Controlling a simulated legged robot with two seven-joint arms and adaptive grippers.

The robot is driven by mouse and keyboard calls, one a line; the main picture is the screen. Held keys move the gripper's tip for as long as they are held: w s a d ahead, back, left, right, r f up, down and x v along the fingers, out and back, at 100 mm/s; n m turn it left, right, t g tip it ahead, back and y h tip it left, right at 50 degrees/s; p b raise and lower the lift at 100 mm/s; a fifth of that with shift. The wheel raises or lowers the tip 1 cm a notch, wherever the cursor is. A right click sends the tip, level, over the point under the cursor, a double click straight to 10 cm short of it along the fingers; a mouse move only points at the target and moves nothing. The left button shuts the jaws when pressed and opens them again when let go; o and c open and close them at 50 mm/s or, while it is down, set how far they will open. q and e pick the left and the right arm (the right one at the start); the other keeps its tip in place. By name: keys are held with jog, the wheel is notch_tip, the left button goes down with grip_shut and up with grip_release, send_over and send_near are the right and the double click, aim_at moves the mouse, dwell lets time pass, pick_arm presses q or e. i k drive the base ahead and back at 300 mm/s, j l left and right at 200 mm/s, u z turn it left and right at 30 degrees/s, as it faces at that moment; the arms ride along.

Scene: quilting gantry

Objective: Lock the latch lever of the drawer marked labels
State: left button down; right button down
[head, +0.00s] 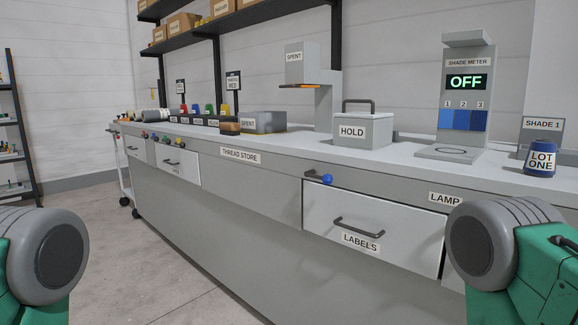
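The drawer marked labels (410,247) is a pale front panel in the grey counter, right of centre. It has a dark bar handle (358,228) above its label. The latch lever (316,175) is on the counter face just above the drawer's upper left part. It is a short dark lever ending in a blue ball knob (327,179), which points to the right and lies nearly level. I cannot tell whether the drawer is fully closed. Only green and grey parts of my two arms show at the lower left and lower right; neither gripper is in view.
A grey hold box (363,131), a shade meter (466,105) reading off and a blue lot one spool (540,159) stand on the counter (300,157). Other drawers (178,165) with coloured knobs are farther left. The floor (100,260) at left is clear.

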aim_at(327, 179)
jog(key=i+j+u, duration=0.1)
jog(key=i+j, duration=0.65)
jog(key=j, duration=0.15)
